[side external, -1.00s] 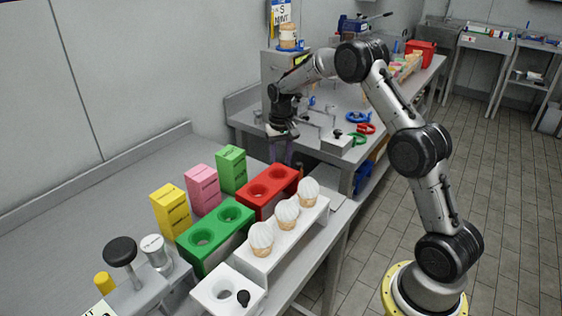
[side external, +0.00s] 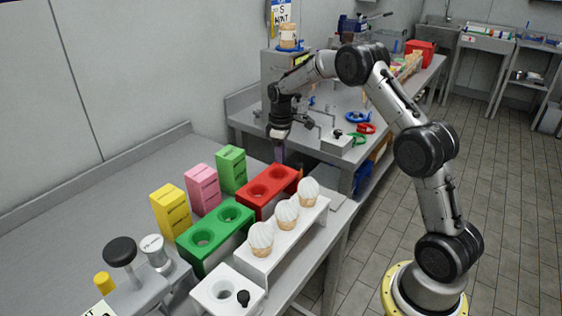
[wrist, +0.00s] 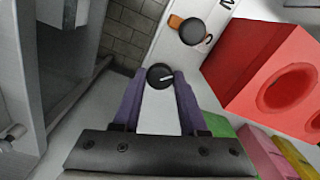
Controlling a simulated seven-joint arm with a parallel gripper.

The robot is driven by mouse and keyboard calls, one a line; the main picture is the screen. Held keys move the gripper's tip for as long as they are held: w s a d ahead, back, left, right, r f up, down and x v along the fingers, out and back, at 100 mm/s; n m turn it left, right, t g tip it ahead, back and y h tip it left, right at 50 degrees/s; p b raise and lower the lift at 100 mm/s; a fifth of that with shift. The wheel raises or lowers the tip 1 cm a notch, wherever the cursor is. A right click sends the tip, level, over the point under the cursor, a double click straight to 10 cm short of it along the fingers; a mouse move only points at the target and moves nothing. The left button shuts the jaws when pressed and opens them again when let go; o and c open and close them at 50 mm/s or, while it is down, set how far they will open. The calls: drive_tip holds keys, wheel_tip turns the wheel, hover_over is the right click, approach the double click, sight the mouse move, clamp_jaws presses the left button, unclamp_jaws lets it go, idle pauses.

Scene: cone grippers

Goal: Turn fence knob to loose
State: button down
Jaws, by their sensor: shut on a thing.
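A round black knob (wrist: 160,76) with a white pointer line sits between the tips of my gripper's purple fingers in the wrist view. The pointer slants up to the right. My gripper (wrist: 160,78) is shut on this knob, with a fingertip at each side. In the side external view my gripper (side external: 279,156) points down behind the red two-hole block, and the knob is hidden there. A second black knob (wrist: 193,31) on an orange base lies beyond it on a pale strip with dark markings. No readable label tells which is the fence knob.
The red block (side external: 268,192) stands close beside my gripper. The green holed block (side external: 215,238), the white rack (side external: 285,243) with cones and yellow, pink and green boxes (side external: 203,188) stand nearer the camera. The rear bench (side external: 300,140) is close behind.

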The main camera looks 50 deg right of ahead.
drive_tip(key=n, duration=0.4)
drive_tip(key=shift+r+n, duration=0.1)
drive_tip(key=shift+n, duration=1.8)
drive_tip(key=shift+w, duration=0.1)
drive_tip(key=shift+c, duration=2.2)
unclamp_jaws()
wheel_tip(320, 180, up, 14)
